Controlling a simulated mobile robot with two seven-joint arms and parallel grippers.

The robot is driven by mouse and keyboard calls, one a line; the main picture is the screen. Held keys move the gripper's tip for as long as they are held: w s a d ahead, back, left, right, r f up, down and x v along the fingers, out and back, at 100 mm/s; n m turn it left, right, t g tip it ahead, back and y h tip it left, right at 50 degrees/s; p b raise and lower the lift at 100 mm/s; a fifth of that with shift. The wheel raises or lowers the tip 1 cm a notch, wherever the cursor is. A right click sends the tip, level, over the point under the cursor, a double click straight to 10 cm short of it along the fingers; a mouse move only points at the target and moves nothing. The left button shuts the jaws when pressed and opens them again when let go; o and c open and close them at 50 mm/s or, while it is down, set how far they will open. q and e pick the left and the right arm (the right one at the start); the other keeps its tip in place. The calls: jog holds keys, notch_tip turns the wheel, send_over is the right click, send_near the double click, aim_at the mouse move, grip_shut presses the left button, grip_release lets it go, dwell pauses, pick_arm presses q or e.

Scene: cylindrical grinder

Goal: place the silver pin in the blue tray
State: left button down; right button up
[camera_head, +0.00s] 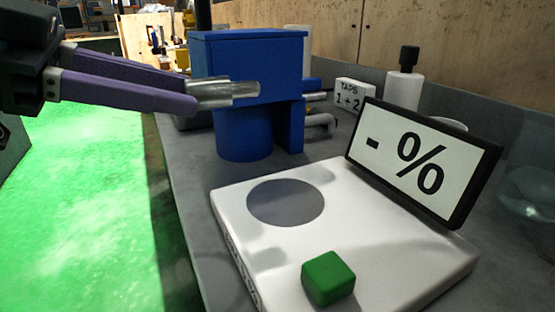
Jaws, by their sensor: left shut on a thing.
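My left gripper (192,90) comes in from the left with long purple fingers. It is shut on the silver pin (236,90), a stepped metal cylinder held roughly level and pointing right. In the picture the pin overlaps the front of the blue machine (246,50). I cannot tell how far apart the pin and the machine are. I see no clear blue tray in this view. My right gripper is not in view.
A white device (350,225) with a grey disc (285,203), a green cube (328,278) and a tilted "- %" display (425,160) fills the front. Behind stand a "TAPS 1+2" box (354,94) and a white bottle (403,90). Green floor (85,210) lies left.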

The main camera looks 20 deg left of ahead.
pick_arm(q)
notch_tip(320, 180, down, 6)
jog(key=shift+f+b, duration=0.25)
jog(key=shift+b, duration=0.4)
notch_tip(320, 180, down, 4)
jog(key=shift+f+b, duration=0.15)
jog(key=shift+b, duration=0.45)
jog(key=shift+f, duration=0.1)
jog(key=c, duration=1)
grip_release()
jog(key=o, duration=0.4)
jog(key=shift+o, duration=0.2)
